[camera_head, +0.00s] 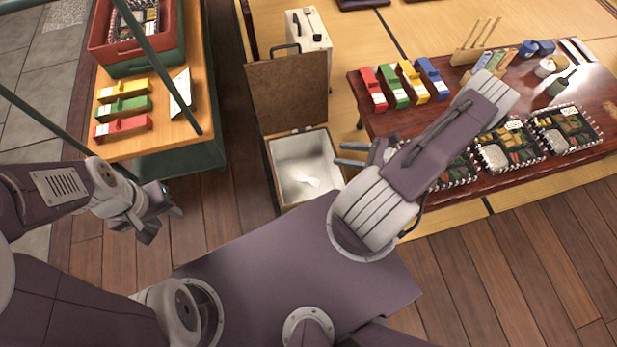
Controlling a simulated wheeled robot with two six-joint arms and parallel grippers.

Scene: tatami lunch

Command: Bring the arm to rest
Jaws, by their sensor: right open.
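My left gripper (163,224) hangs over the wooden floor between the left counter and my body. Its fingers are apart and nothing shows between them. My right arm lies folded across the front edge of the low table. Its gripper (352,155) points left, with open, empty fingers beside the right rim of the open white-lined box (290,144). I cannot tell from this view whether the fingers touch the box.
The low dark table (520,174) holds colored blocks, black lunch trays (565,131) and cups. The left counter (190,88) carries yellow, green and red blocks and a red crate (110,50). A white case (308,38) stands behind the box. Floor at lower right is clear.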

